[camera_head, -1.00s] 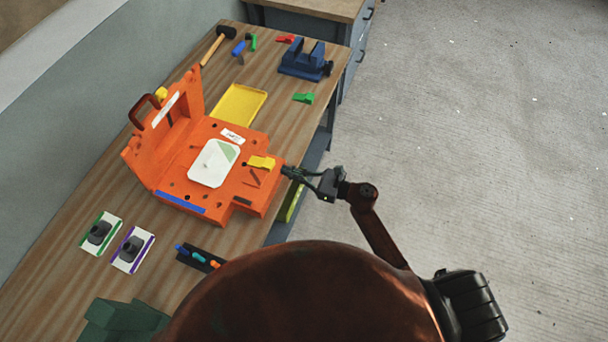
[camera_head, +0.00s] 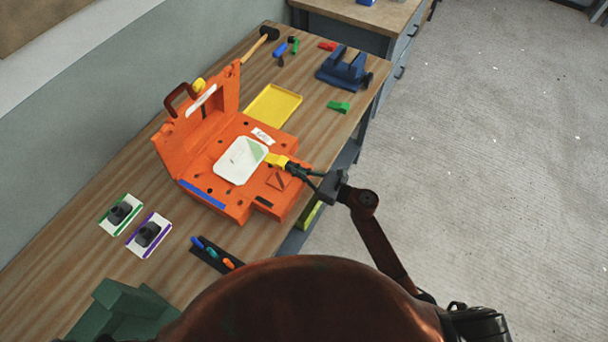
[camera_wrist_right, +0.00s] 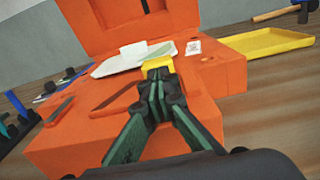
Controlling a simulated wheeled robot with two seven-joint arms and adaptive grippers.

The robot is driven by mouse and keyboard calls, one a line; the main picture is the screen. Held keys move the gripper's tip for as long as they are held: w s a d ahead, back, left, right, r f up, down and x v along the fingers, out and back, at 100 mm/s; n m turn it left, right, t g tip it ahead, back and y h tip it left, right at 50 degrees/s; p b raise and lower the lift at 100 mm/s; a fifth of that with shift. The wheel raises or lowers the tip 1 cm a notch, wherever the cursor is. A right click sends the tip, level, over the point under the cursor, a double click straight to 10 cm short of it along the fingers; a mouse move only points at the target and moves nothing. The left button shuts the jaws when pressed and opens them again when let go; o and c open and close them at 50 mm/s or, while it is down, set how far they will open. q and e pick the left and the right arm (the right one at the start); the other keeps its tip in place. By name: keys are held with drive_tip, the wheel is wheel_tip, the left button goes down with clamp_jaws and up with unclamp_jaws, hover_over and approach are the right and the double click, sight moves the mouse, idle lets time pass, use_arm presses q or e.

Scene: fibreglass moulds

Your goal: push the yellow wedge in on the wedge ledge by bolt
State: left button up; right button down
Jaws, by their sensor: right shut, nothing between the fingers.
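The yellow wedge (camera_head: 277,159) lies on the right part of the orange mould (camera_head: 222,185), beside the white and pale green panel (camera_head: 240,160). My right gripper (camera_head: 294,168) is shut and empty, with its fingertips at the wedge's outer end. In the right wrist view the shut fingertips (camera_wrist_right: 157,76) meet the yellow wedge (camera_wrist_right: 157,63) and hide part of it. I cannot tell for sure whether they press on it. The ledge under the wedge is mostly hidden. My left gripper is out of view.
A yellow tray (camera_head: 273,104), a green wedge (camera_head: 340,107) and a blue vise (camera_head: 343,69) stand farther back on the bench. The mould's raised half (camera_head: 200,118) stands at its left. Two cards with dark knobs (camera_head: 148,234) and a dark rack (camera_head: 215,255) lie nearer.

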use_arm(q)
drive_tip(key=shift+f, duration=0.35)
use_arm(e)
drive_tip(key=shift+w+a+f, duration=0.1)
drive_tip(key=shift+w+a, duration=0.15)
drive_tip(key=shift+a, duration=0.15)
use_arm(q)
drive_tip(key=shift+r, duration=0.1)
use_arm(e)
drive_tip(key=shift+r, duration=0.2)
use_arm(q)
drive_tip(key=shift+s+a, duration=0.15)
use_arm(e)
drive_tip(key=v, duration=1.2)
